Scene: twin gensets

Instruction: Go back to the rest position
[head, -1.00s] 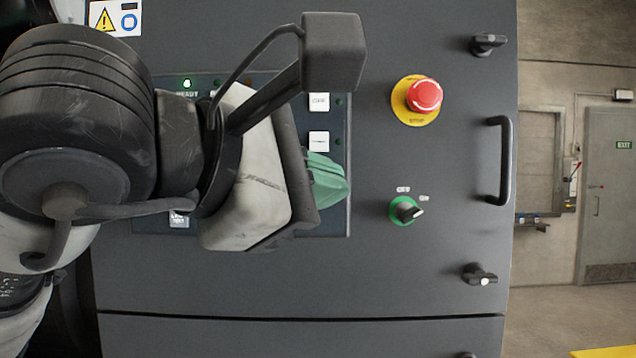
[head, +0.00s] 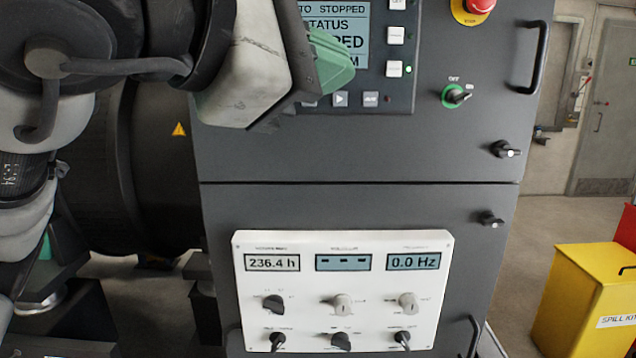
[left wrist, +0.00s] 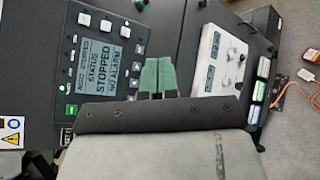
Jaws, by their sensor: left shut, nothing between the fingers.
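My left gripper (head: 331,62) comes in from the upper left of the head view, in front of the dark grey control cabinet. Its green fingers are shut together with nothing between them. The fingers also show in the left wrist view (left wrist: 157,76), over the gap between the control panel (left wrist: 107,57) and the white meter panel (left wrist: 222,58). They appear apart from both. The control panel display (head: 352,45) is partly hidden by the gripper in the head view; in the left wrist view it reads stopped, no alarm. My right gripper is in neither view.
A red emergency stop (head: 481,5) and a green-ringed switch (head: 457,96) sit right of the display. Black latches and a handle (head: 537,60) stick out. The white meter panel (head: 343,262) has several knobs. A yellow spill kit bin (head: 590,300) stands right, with open floor behind.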

